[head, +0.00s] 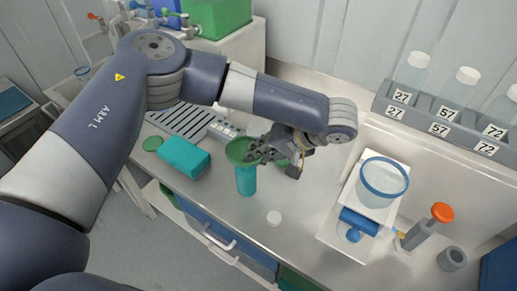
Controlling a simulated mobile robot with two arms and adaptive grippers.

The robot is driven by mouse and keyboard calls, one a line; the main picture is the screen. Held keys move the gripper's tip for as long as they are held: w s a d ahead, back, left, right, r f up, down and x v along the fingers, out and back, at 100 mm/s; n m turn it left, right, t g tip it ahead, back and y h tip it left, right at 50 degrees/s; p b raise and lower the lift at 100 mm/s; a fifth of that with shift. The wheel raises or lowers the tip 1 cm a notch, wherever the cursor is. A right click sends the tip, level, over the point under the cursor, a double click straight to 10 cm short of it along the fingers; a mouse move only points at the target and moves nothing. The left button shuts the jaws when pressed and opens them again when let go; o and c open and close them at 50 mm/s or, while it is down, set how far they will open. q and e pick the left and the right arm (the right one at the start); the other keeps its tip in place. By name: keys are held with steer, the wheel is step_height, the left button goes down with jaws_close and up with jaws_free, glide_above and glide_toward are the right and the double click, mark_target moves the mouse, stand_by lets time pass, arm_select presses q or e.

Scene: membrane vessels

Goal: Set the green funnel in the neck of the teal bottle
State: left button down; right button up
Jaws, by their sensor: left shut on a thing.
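The green funnel (239,150) is held with its wide mouth up, at the top of the teal bottle (246,181). The teal bottle stands upright on the grey bench. My left gripper (258,152) is shut on the funnel's right side, its arm reaching over from the left. The funnel's stem and the bottle's neck are hidden, so I cannot tell whether the stem is inside the neck or only above it. My right gripper is not in view.
A teal block (185,157) and a green disc (152,143) lie left of the bottle. A small white cap (273,218) lies in front. A blue-rimmed vessel (383,180) stands right on a white stand. A numbered rack (440,121) holds bottles behind. Bench between bottle and vessel is mostly clear.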

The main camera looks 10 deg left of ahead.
arm_select(q)
steer(key=c, duration=1.6)
jaws_free()
steer(key=v, duration=1.2)
